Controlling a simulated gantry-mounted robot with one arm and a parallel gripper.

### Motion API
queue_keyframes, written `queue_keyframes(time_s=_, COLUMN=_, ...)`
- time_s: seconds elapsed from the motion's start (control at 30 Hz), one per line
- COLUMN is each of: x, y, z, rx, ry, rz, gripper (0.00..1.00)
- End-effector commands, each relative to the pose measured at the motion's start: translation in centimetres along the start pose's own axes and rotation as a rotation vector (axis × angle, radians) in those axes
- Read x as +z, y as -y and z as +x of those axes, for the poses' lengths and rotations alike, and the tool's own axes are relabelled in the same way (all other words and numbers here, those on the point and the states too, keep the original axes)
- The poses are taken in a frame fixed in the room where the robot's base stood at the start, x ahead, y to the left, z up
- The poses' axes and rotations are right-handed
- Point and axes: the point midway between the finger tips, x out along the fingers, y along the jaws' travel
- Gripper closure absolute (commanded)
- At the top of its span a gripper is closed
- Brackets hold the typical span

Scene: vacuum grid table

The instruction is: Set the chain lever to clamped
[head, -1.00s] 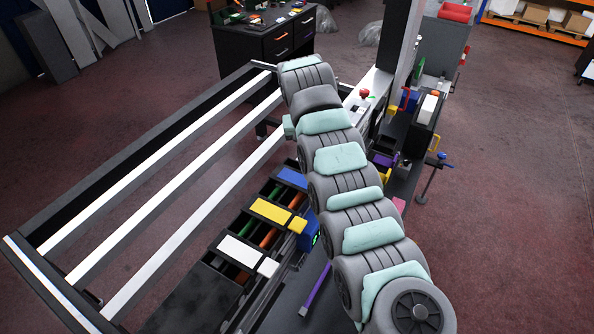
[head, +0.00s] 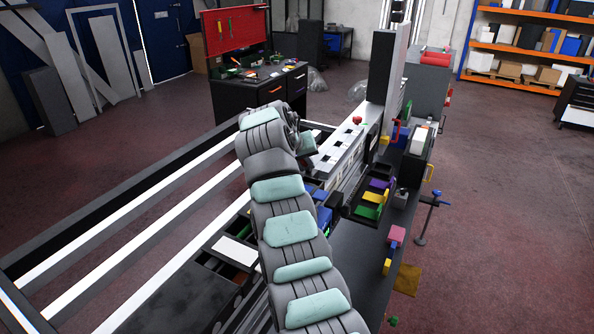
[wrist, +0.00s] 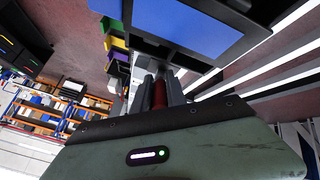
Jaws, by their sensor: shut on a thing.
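In the wrist view, the two grey fingers of my gripper (wrist: 159,92) are shut on a dark red upright handle (wrist: 159,95). Only a short part of the handle shows between them. It may be the chain lever's grip, but its base and any clamp marking are hidden. In the head view, my arm reaches toward the rail frame. The fingertips and what they hold are hidden behind its far end there. A separate red knob (head: 357,119) stands on the pale machine beam beyond the arm and is not touched.
A black-framed blue panel (wrist: 185,25) is close above the fingers in the wrist view. In the head view, white rails (head: 130,245) run left of my arm. Yellow, purple and green blocks (head: 372,196) sit in a black tray to the right.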

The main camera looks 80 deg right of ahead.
Motion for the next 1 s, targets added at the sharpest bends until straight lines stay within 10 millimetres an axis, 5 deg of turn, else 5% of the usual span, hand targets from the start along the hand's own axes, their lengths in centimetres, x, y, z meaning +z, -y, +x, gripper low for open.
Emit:
queue_keyframes(time_s=0.33, x=0.01, y=0.05, z=0.06, rx=0.000, ry=-0.001, rz=-0.001, gripper=1.00)
queue_keyframes(time_s=0.37, x=0.02, y=0.05, z=0.08, rx=0.000, ry=-0.001, rz=-0.001, gripper=0.81)
queue_keyframes(time_s=0.6, x=0.01, y=0.03, z=0.06, rx=0.000, ry=-0.001, rz=0.000, gripper=0.61)
queue_keyframes(time_s=1.0, x=0.01, y=0.13, z=0.02, rx=-0.002, ry=0.000, rz=-0.001, gripper=0.61)
